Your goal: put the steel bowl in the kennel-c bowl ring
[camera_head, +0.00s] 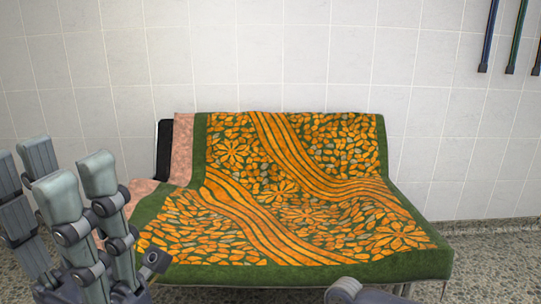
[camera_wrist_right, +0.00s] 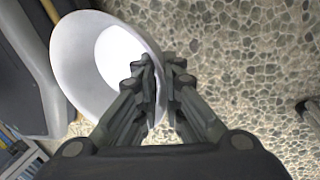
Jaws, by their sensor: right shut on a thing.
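A pale, smooth, light-grey bowl (camera_wrist_right: 72,62) shows in the right wrist view, tilted with its open side toward the right. My right gripper (camera_wrist_right: 162,75) is shut on the bowl's right rim, one finger inside and one outside. The bowl hangs above a pebbled floor. My left gripper (camera_head: 72,175) is at the lower left of the head view, its fingers apart, pointing up and empty. It is in front of the left end of a towel-covered bench. No kennel or bowl ring can be made out in either view.
An orange and green patterned towel (camera_head: 290,200) covers a bench against a white tiled wall (camera_head: 280,60). A pink towel (camera_head: 183,150) shows at its left. Several coloured poles (camera_head: 489,35) hang at the upper right. Pebbled floor (camera_head: 480,255) is clear right of the bench.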

